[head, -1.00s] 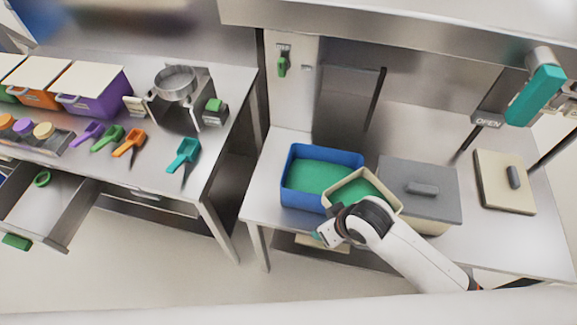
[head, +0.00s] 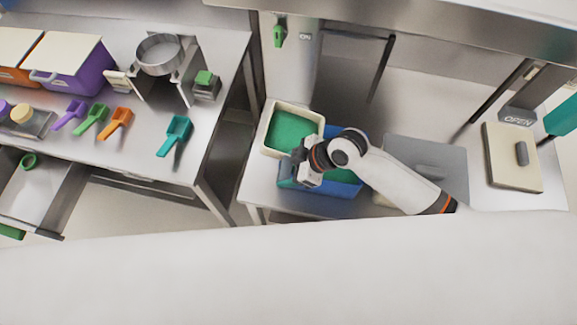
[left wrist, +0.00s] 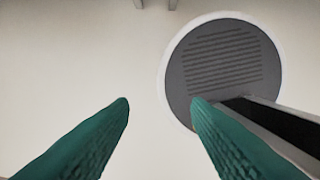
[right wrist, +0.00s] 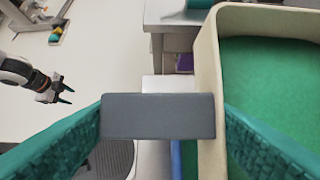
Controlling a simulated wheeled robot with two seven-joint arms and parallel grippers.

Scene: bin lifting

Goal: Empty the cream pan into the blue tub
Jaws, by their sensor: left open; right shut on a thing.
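The cream pan (head: 268,136) holds a flat green fill and looks about level. It is at the far left of the blue tub (head: 327,208), overlapping the tub's left part in the head view. My right gripper (head: 303,168) is shut on the pan's grey handle (right wrist: 160,116); the pan's cream wall (right wrist: 208,80) shows beside it in the right wrist view. The tub also holds green stuff, and my right arm hides much of it. My left gripper (left wrist: 161,103) is open and empty, away from the table.
A grey lid (head: 425,155) lies right of the tub, partly behind my arm. A cream board with a grey handle (head: 510,165) lies farther right. The left table holds colored scoops (head: 175,135) and a sieve (head: 159,54). An open drawer (head: 45,195) juts out below.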

